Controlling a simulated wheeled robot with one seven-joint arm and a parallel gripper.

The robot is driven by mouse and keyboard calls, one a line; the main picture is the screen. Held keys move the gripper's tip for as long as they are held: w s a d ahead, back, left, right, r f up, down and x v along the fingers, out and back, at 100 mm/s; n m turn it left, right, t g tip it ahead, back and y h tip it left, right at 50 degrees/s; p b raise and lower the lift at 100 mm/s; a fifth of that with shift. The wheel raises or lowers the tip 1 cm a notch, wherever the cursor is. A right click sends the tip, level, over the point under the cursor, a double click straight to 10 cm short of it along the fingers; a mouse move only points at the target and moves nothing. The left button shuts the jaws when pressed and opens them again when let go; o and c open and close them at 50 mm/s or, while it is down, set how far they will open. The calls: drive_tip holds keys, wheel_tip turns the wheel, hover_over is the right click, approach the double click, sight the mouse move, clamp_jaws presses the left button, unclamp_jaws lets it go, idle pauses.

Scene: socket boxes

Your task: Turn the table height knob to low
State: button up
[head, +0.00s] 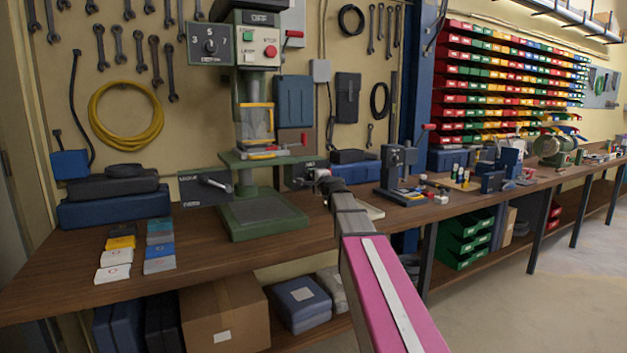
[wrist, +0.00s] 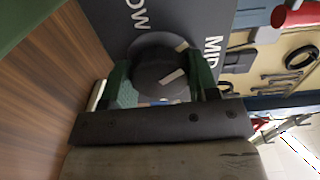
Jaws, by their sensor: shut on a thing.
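The table height knob (wrist: 158,62) is a dark round knob on a grey panel (wrist: 120,25) in the wrist view. White lettering reads "MID" at its right and a cut-off "OW" at its upper left. Pale marks show on the knob's right side; I cannot tell surely which label it points at. My gripper (wrist: 161,80) has its green fingers on both sides of the knob and is shut on it. In the head view my gripper (head: 325,180) is at the small panel (head: 298,174) right of the drill press column, and hides the knob.
The drill press (head: 255,130) stands on the wooden bench (head: 330,232), with a speed dial (head: 210,41) above and a lever panel (head: 203,187) at its left. A small press (head: 396,172) stands to the right. Coloured blocks (head: 120,257) lie at the bench's left.

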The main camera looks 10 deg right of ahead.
drive_tip(key=shift+o, duration=0.7)
drive_tip(key=n, duration=0.6)
drive_tip(key=shift+w+r, duration=0.1)
drive_tip(key=shift+r, duration=0.25)
drive_tip(key=n, duration=0.3)
drive_tip(key=shift+n, duration=0.4)
drive_tip(key=shift+c, duration=0.3)
drive_tip(key=shift+a+n, duration=0.1)
drive_tip(key=shift+n, duration=1.4)
drive_tip(key=shift+c, duration=0.2)
drive_tip(key=shift+a+f, duration=0.1)
drive_tip(key=o, duration=0.9)
drive_tip(key=shift+s, duration=0.25)
